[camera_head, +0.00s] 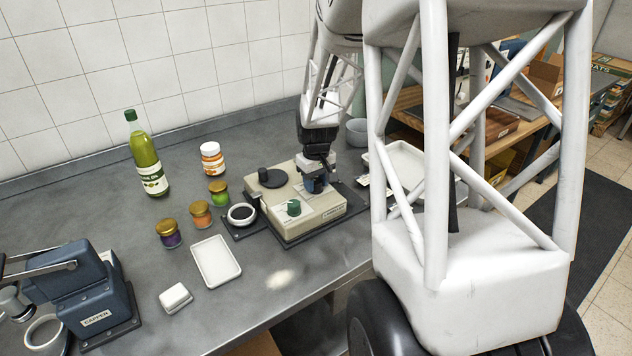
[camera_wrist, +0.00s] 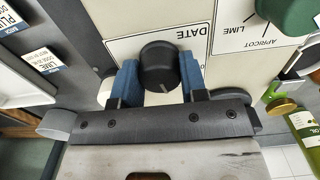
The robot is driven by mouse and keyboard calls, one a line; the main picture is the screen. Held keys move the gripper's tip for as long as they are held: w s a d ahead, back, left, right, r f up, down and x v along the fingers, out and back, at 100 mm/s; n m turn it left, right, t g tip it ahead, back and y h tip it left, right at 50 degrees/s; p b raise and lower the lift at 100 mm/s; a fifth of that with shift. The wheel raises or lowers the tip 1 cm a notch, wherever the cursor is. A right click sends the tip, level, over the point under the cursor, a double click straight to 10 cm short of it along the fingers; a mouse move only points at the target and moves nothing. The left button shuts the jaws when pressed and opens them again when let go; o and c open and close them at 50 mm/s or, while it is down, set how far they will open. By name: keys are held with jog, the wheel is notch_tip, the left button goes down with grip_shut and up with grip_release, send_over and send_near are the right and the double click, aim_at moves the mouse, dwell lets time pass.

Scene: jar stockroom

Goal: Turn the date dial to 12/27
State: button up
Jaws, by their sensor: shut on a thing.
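The beige labelling machine (camera_head: 325,212) stands on the grey counter. Its black date dial (camera_wrist: 158,62), beside a white plate printed DATE (camera_wrist: 187,32), shows in the wrist view. My gripper (camera_head: 314,183) points down over the machine's right part. Its two blue fingers stand on either side of the dial and are shut on it. The dial bears a short pale mark near its lower edge. The date numbers cannot be read; the gripper and dial cover part of the plate. In the head view the gripper hides the dial.
A green knob (camera_head: 294,208) with fruit names around it and a black round part (camera_head: 272,178) are on the machine. Small jars (camera_head: 200,213), a white tray (camera_head: 215,261), an oil bottle (camera_head: 147,160) and a blue capper (camera_head: 85,300) stand left. Printed labels (camera_wrist: 40,60) lie beside the machine.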

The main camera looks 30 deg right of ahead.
aim_at(316, 181)
jog(key=m, duration=1.3)
jog(key=shift+m, duration=0.4)
dwell(0.3)
jog(key=o, duration=0.9)
jog(key=shift+r, duration=3.95)
